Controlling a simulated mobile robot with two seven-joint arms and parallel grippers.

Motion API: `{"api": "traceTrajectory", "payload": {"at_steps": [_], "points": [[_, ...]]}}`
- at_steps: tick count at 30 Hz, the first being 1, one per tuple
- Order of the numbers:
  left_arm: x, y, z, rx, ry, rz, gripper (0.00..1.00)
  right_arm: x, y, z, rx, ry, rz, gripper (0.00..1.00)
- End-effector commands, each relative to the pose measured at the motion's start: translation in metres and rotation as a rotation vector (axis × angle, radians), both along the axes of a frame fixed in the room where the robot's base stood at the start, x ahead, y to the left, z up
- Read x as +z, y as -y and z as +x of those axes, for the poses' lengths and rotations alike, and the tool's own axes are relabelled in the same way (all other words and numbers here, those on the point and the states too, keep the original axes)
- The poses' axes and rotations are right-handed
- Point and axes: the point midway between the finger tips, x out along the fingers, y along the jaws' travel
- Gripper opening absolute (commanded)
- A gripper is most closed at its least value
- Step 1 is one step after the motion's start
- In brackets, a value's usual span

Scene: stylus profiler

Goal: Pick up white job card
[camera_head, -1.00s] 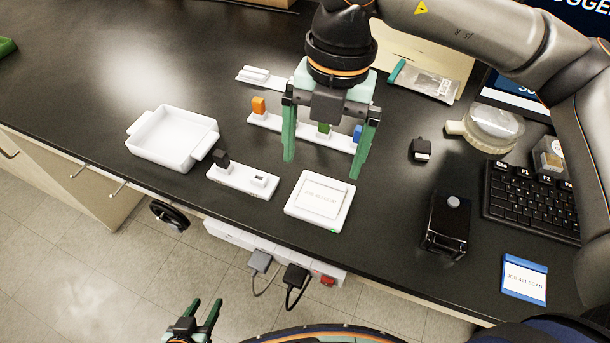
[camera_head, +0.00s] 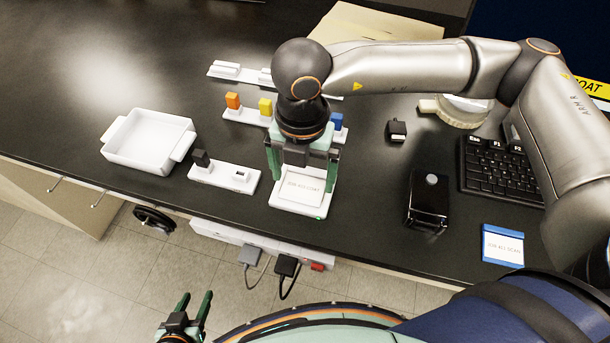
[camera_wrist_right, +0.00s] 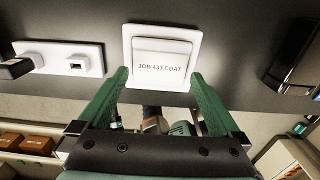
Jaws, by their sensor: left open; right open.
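The white job card (camera_head: 301,187) lies in a white square holder (camera_head: 296,207) near the front edge of the black bench. In the right wrist view the card (camera_wrist_right: 161,67) carries printed text, with its holder (camera_wrist_right: 194,42) around it. My right gripper (camera_head: 301,200) is open, its green fingers at the left and right sides of the card in the head view. In the right wrist view its fingertips (camera_wrist_right: 158,72) are near the holder's lower edge; contact cannot be told. My left gripper (camera_head: 197,300) is open and empty, low in front of the bench.
A white tray (camera_head: 113,131) and a white strip with a black plug (camera_head: 225,180) stand left of the holder. A black device (camera_head: 427,205) and a blue-edged card (camera_head: 503,246) are to the right. Coloured blocks on a white rail (camera_head: 244,115) lie behind.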

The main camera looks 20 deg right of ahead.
Motion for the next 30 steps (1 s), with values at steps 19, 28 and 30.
{"api": "traceTrajectory", "payload": {"at_steps": [19,28,30], "points": [[0.002,0.000,0.000,0.001,0.000,-0.001,0.50,-0.017,0.000,0.000,0.000,0.001,0.001,0.72],[0.002,0.000,0.000,0.001,0.000,-0.001,0.50,-0.017,0.000,0.000,0.000,0.001,0.001,0.41],[0.002,0.000,0.000,0.001,0.000,-0.001,0.50,-0.017,0.000,0.000,0.000,0.001,0.001,0.40]]}}
